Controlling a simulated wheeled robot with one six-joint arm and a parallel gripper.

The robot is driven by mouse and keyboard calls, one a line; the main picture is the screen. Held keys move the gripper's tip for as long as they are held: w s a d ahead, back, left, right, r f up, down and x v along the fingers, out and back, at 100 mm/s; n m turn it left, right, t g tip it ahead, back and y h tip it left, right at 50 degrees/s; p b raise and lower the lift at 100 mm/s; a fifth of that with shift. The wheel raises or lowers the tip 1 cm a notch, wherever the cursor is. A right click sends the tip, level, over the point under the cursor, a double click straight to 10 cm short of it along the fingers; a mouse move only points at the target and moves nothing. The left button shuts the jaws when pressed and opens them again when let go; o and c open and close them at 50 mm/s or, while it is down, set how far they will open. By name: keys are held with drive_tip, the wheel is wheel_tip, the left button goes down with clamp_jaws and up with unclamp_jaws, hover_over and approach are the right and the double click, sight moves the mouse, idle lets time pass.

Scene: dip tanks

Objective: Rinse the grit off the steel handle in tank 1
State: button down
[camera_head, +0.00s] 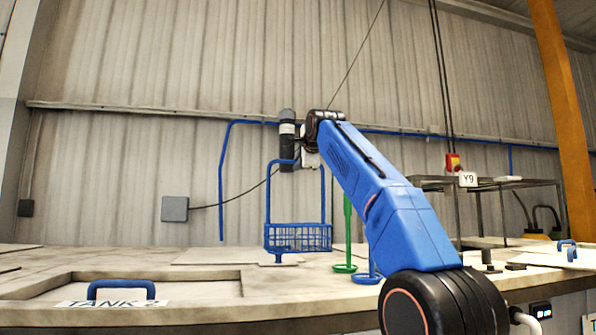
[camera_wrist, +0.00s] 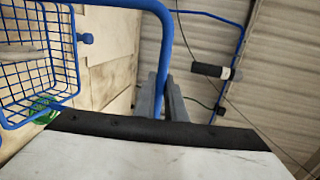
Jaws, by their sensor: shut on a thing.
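My gripper (camera_wrist: 164,84) is shut on the tall blue hoop handle (camera_wrist: 161,18) of a blue wire basket; one grey finger is on each side of the tube. The basket (camera_head: 297,239) hangs upright below the hoop in the head view, at or just above the bench; I cannot tell whether it touches. It also shows at the left of the wrist view (camera_wrist: 48,62). A label by a recessed lid at the front left looks like TANK 2 (camera_head: 110,303). I cannot make out a tank 1 label.
A green stand (camera_head: 345,268) and a blue-footed stand (camera_head: 367,279) are right of the basket. A blue lid handle (camera_head: 121,289) rises at the front left. A dark cylinder (camera_head: 287,140) is by the hoop's top. A pale bench top (camera_head: 200,258) surrounds these.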

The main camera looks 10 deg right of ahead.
drive_tip(key=shift+r, duration=0.3)
drive_tip(key=shift+s, duration=0.15)
drive_tip(key=s, duration=3.4)
